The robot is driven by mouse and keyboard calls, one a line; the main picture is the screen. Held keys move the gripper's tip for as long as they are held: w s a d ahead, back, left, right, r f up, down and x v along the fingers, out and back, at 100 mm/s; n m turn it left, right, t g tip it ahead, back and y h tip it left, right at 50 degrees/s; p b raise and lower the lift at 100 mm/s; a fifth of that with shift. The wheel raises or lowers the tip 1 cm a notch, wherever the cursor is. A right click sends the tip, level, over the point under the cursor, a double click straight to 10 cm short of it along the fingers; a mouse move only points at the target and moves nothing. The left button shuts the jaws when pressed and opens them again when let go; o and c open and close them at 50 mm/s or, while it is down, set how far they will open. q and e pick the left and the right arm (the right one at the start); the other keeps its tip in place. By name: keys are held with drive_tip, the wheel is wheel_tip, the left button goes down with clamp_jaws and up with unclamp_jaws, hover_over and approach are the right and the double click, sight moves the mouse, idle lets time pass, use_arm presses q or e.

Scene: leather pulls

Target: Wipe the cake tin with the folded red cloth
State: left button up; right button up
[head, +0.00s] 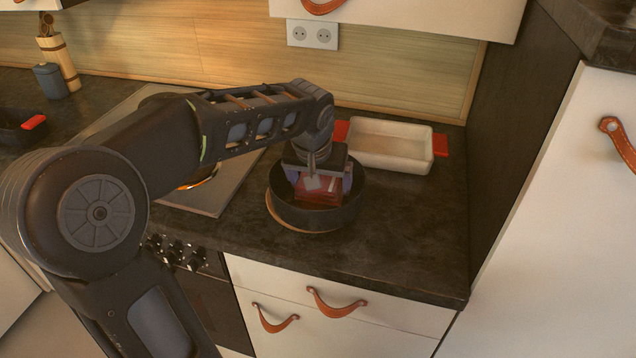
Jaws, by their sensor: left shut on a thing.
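The cake tin (288,214) is a round dark tin on the dark countertop, right of the stove. My left gripper (318,190) points down into the tin and is shut on the folded red cloth (318,198). The cloth is inside the tin's rim; whether it touches the tin's floor I cannot tell. My gripper and wrist hide part of the cloth and the far inside of the tin. My right gripper is not in view.
A cream baking dish (388,146) with red handles stands just behind the tin. A light brown round edge (274,214) shows under the tin. The stove (212,196) is to the left. Counter (410,235) to the right is clear up to a dark side panel (505,130).

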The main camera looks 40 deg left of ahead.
sight(302, 176)
use_arm(q)
drive_tip(key=shift+w+a+f, duration=0.15)
drive_tip(key=shift+w+a, duration=0.5)
drive_tip(key=shift+a, duration=0.05)
drive_tip(key=shift+a+p, duration=0.35)
drive_tip(key=shift+a, duration=0.65)
drive_tip(key=shift+s, duration=0.1)
drive_tip(key=shift+s+a, duration=0.6)
drive_tip(key=shift+s, duration=0.05)
